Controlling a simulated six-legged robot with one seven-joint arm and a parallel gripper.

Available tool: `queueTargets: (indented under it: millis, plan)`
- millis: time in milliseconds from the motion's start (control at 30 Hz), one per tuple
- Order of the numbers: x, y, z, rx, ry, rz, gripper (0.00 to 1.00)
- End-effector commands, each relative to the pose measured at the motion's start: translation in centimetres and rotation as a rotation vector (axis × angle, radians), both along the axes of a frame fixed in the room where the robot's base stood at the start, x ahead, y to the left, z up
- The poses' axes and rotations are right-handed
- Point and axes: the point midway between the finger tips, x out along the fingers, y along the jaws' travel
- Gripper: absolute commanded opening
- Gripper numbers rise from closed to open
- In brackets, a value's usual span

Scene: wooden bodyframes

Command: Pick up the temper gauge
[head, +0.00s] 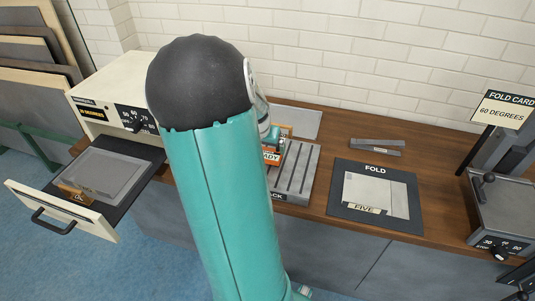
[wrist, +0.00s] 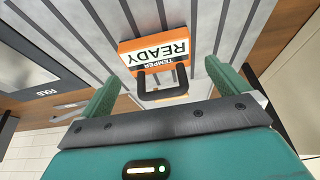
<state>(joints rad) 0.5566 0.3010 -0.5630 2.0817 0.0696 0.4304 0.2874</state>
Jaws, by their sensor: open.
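The temper gauge (wrist: 155,49) is an orange block with a white face reading "TEMPER READY" and a dark loop handle. In the wrist view it sits on the grey slotted rack, upside down in the picture. In the head view a part of the gauge (head: 271,157) shows beside my arm, which hides the rest. My gripper (wrist: 162,73) is open, with one green finger on each side of the gauge's handle. The fingers look apart from the handle, and nothing is held. In the head view my gripper is mostly hidden behind my arm.
The slotted rack (head: 303,168) stands on the wooden bench. To its right lie a dark FOLD mat (head: 375,220) and a small grey metal piece (head: 377,147). An open drawer (head: 62,212) juts out at left. A dial machine (head: 505,213) stands at far right.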

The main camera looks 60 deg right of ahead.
Motion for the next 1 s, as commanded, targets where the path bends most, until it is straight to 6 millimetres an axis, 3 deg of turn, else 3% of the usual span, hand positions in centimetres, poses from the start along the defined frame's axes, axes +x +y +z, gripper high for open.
queueTargets:
  millis: [400,667,867,1000]
  plan:
    - [-0.3,-2.0,-4.8,0.002,0.002,-0.002,1.0]
    - [-0.2,-2.1,-5.0,0.0,0.0,0.0,1.0]
    - [-0.2,-2.1,-5.0,0.001,0.0,0.0,0.61]
    - [-0.2,-2.1,-4.9,0.0,0.0,0.0,0.61]
